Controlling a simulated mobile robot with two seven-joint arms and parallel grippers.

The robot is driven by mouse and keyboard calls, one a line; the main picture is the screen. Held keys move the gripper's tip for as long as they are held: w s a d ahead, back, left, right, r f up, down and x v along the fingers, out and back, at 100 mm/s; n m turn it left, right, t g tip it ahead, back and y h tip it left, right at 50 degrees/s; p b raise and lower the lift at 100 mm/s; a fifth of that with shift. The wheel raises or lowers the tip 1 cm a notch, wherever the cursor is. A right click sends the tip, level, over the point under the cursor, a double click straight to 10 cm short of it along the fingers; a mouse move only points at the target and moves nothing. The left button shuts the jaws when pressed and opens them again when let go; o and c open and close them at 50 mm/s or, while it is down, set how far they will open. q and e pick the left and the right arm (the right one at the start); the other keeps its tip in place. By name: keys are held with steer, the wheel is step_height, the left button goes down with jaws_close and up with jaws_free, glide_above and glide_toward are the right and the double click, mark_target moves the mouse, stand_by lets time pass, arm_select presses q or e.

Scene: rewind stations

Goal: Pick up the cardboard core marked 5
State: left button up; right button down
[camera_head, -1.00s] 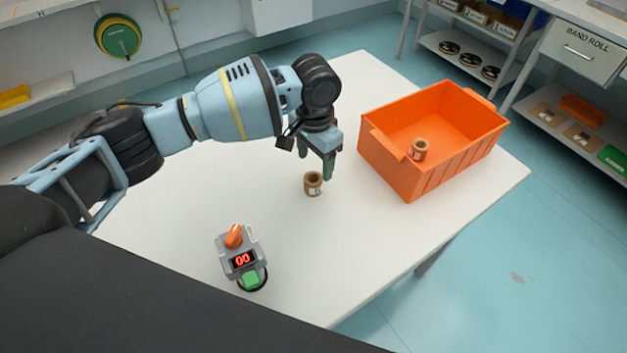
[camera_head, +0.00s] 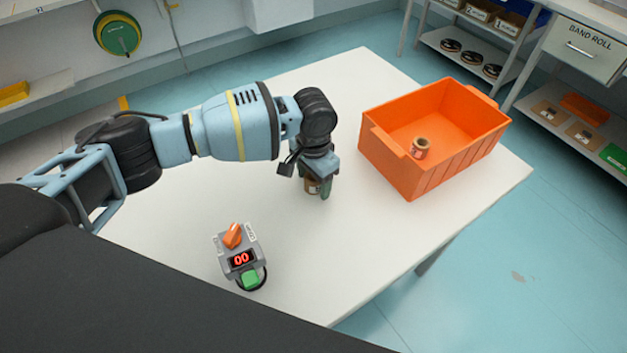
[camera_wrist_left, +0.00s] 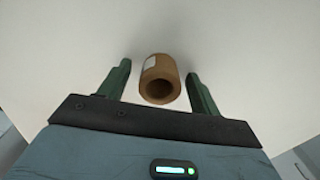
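A small brown cardboard core (camera_head: 311,188) stands on the white table under my left gripper, partly hidden by it. In the left wrist view the core (camera_wrist_left: 160,80) shows its open end and part of a white label; no number is readable. My left gripper (camera_head: 319,190) is open and lowered around the core. In the left wrist view its green fingers (camera_wrist_left: 160,85) stand on both sides of the core, with a gap on each side. A second core (camera_head: 419,148) with a label is in the orange crate; its number is too small to read. My right gripper is not in view.
The orange crate (camera_head: 444,178) stands on the table's right part. A grey device (camera_head: 240,258) with an orange knob, a red "00" display and a green button sits near the front. The white table (camera_head: 385,235) is otherwise clear. Shelves stand at the back right.

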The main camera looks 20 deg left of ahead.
arm_select(q)
steer(key=c, duration=1)
steer(key=shift+o, duration=0.2)
steer(key=shift+r, duration=0.2)
steer(key=shift+r, duration=0.6)
step_height(320, 180, up, 2)
steer(key=shift+d+r, duration=0.1)
steer(key=shift+r, duration=0.1)
steer(key=s+d, duration=0.3)
steer(key=d, duration=0.1)
steer(key=s+d, duration=0.3)
steer(key=d, duration=0.1)
steer(key=s+d+r+p, duration=0.1)
steer(key=s+d, duration=0.2)
steer(key=d, duration=0.2)
steer(key=shift+s, duration=0.1)
